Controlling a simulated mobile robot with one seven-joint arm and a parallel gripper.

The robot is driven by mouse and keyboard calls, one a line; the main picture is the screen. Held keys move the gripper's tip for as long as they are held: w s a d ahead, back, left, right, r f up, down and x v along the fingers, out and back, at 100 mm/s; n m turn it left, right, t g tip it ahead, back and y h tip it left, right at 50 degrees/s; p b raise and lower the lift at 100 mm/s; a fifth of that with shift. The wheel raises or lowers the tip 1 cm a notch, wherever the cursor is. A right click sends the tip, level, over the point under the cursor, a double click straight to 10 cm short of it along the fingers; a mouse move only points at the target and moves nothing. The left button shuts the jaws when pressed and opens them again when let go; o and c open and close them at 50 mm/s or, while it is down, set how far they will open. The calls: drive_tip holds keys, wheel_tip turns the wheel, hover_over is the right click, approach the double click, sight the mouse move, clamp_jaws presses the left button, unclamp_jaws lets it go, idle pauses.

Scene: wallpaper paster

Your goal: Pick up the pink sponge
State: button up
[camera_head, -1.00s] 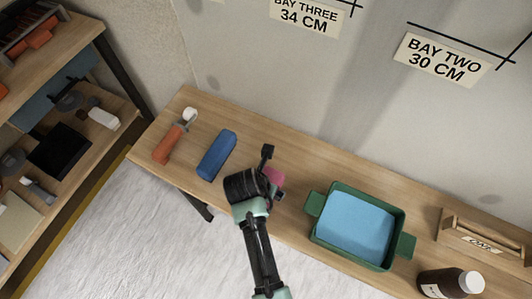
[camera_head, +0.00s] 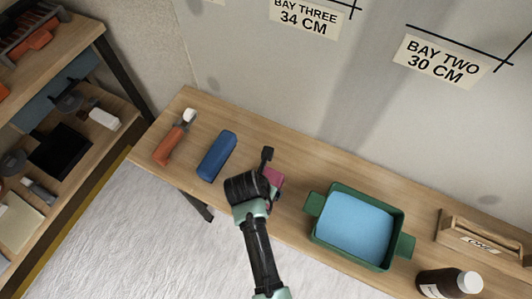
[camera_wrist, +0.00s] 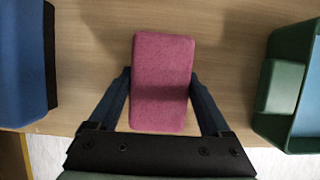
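The pink sponge (camera_wrist: 162,75) lies on the wooden bench, between the blue block and the green tub. In the head view most of it is hidden behind my gripper, and a pink part (camera_head: 274,181) shows. My gripper (camera_wrist: 160,85) is open above the bench. In the wrist view one finger is at each side of the sponge's near half, with a small gap on the left and little or none visible on the right. I cannot tell whether a finger touches it.
A blue block (camera_head: 217,155) and an orange-handled tool (camera_head: 169,145) lie to the left on the bench (camera_head: 330,165). A green tub (camera_head: 313,204) holding blue liquid stands to the right. Further right are a dark bottle (camera_head: 440,283) and a wooden caddy (camera_head: 480,243).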

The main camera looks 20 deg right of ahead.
drive_tip(key=c, duration=0.6)
drive_tip(key=shift+r, duration=0.1)
drive_tip(key=shift+r, duration=0.3)
wheel_tip(320, 180, up, 10)
drive_tip(key=p, duration=0.2)
drive_tip(key=shift+f+p, duration=0.1)
drive_tip(key=shift+p, duration=0.25)
drive_tip(key=o, duration=0.7)
drive_tip(key=c, duration=0.8)
